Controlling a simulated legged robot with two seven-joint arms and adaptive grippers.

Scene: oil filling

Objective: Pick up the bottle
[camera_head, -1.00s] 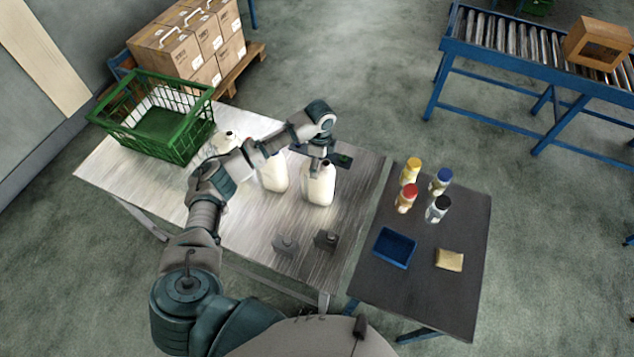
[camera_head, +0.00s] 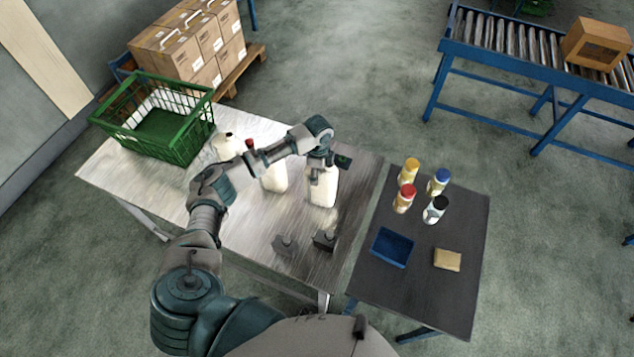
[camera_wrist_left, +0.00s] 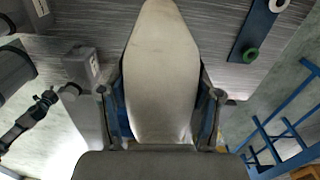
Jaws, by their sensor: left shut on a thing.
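Several white bottles stand on the light metal table (camera_head: 130,180) in the head view. My left gripper (camera_head: 322,172) is over the rightmost bottle (camera_head: 322,190), near the table's right edge. In the left wrist view the gripper (camera_wrist_left: 160,115) is shut on this white bottle (camera_wrist_left: 162,70), with one finger along each side. The bottle looks upright, and I cannot tell whether its base is touching the table. A second bottle (camera_head: 274,178) stands to its left, and another bottle (camera_head: 226,146) is partly hidden near the basket. My right gripper is not in view.
A green basket (camera_head: 185,148) stands at the table's left. Two small grey blocks (camera_head: 324,241) sit near the front edge. The dark side table (camera_head: 425,285) holds several small capped bottles (camera_head: 404,199), a blue tray (camera_head: 392,248) and a tan block (camera_head: 447,260).

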